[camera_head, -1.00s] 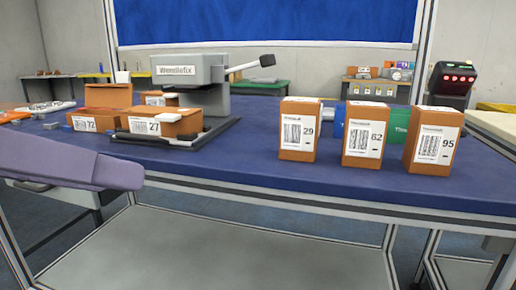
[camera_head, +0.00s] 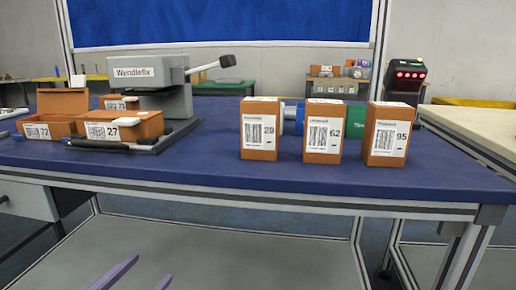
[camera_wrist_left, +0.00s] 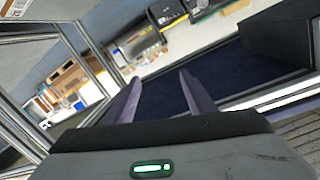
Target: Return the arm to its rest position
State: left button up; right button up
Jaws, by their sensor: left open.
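My left gripper (camera_head: 140,275) shows only its two purple fingertips at the bottom edge of the head view, below the front edge of the table. The fingers are apart with nothing between them. In the left wrist view the left gripper (camera_wrist_left: 152,98) is also open and empty, seen against a dark floor area and table frame parts. The rest of the left arm is out of the head view. My right gripper is in neither view.
On the blue table (camera_head: 300,184) stand boxes marked 29 (camera_head: 250,150), 62 (camera_head: 318,153) and 95 (camera_head: 381,157). At left are bins marked 72 (camera_head: 62,127) and 27 (camera_head: 140,125) and a grey Wendlefix press (camera_head: 150,73). A scanner (camera_head: 404,82) stands at right. Space before the table is clear.

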pick_arm(q)
jog(key=s+d+f+n+g+h, duration=0.15)
jog(key=s+d+f+g, duration=0.25)
jog(key=s+d+f, duration=0.4)
jog(key=s+d+f+n+g, duration=0.3)
jog(key=s+d+f+g, duration=0.3)
jog(key=f, duration=0.5)
jog(key=s+a+r+t+y+p, duration=0.2)
jog(key=a+r+p, duration=0.7)
jog(key=p, duration=1.8)
notch_tip(320, 180, up, 2)
jog(key=shift+s+a+r+n+y, duration=0.2)
jog(key=shift+s+n+y, duration=0.15)
jog(key=shift+s+y, duration=0.45)
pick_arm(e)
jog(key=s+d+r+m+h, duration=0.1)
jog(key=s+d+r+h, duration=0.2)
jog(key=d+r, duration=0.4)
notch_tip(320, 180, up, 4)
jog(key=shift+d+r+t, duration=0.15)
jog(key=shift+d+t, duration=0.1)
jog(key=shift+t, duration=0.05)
pick_arm(q)
jog(key=shift+w+d, duration=0.1)
jog(key=shift+c, duration=0.4)
